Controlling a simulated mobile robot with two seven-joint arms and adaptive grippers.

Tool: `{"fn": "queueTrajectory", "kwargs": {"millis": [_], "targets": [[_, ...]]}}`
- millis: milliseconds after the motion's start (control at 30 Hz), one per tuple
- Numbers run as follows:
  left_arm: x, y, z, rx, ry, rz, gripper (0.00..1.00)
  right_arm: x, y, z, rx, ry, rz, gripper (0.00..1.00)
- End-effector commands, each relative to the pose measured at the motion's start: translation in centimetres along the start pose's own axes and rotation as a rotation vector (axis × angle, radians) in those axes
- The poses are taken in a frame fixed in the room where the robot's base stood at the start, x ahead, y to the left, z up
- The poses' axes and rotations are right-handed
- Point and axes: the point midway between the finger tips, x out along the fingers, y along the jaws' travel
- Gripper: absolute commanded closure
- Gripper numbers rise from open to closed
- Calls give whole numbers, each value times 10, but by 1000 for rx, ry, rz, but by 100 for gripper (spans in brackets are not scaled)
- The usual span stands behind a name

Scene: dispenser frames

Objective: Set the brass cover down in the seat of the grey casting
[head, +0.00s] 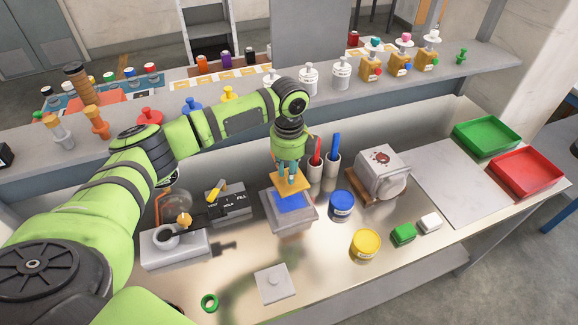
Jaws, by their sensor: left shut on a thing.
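The brass cover (300,184) is a flat, yellow-orange plate in the middle of the head view. My left gripper (290,176) points down and is shut on the cover from above. The grey casting (290,221) stands on the bench just below the cover in the picture, with a blue area (292,202) in its top. The cover overlaps the back part of the casting in this view and hides it. The cover appears to be above the casting; whether they touch I cannot tell. My right gripper is not in view.
A blue tin (341,205) and a yellow tin (365,244) stand right of the casting. Pen cups (331,165) stand behind it. A grey square lid (275,283) lies in front.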

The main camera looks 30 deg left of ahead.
Motion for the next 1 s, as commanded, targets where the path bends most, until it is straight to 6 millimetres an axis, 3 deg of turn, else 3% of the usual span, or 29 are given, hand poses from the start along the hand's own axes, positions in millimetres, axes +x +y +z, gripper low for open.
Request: {"fn": "queueTrajectory", "kwargs": {"millis": [633, 1000], "targets": [[-2, -1, 1, 76, -1, -1, 100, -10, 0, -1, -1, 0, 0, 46], [37, -1, 1, 72, -1, -1, 100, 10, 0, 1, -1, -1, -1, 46]]}}
